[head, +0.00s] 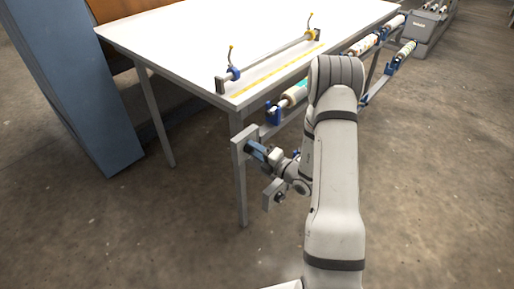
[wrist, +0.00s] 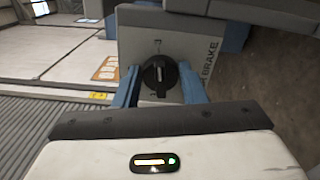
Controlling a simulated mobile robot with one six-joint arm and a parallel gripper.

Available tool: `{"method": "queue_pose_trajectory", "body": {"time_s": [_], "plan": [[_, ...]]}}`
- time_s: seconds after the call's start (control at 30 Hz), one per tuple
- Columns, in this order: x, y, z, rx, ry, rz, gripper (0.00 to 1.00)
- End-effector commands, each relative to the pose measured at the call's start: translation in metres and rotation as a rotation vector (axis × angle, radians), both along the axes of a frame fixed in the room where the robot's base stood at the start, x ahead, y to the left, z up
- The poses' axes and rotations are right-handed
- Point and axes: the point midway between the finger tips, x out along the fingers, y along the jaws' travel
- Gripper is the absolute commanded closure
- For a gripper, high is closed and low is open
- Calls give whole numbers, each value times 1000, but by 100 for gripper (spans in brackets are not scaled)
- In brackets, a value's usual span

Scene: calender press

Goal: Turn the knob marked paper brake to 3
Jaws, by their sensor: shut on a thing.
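The knob (wrist: 159,74) is round and black with a raised grip bar, on a grey plate (wrist: 190,48) in the wrist view. The bar stands nearly upright in the picture. Small marks sit around the knob, too small to read surely. Lettering ending in "BRAKE" (wrist: 211,60) runs up the plate's right side. My gripper (wrist: 158,88) has its two blue fingers at either side of the knob, shut on it. In the head view my gripper (head: 258,151) reaches the grey plate (head: 239,158) at the table's near corner; the knob is hidden there.
The white-topped table (head: 180,45) carries a bar with blue and yellow fittings (head: 270,58). Rolls (head: 295,94) hang along its right side, close to my arm. A blue-grey cabinet (head: 75,85) stands at left. The floor in front is clear.

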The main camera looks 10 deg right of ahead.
Motion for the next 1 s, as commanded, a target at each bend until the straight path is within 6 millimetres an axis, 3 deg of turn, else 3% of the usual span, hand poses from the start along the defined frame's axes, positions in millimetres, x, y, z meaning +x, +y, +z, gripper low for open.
{"method": "queue_pose_trajectory", "body": {"time_s": [0.57, 0.6, 0.83, 1.0], "plan": [[2, -1, 3, 27, 11, -3, 85], [2, -1, 3, 26, 11, -2, 60], [1, 0, 1, 26, 15, 0, 42], [0, 0, 0, 26, 17, 0, 42]]}}
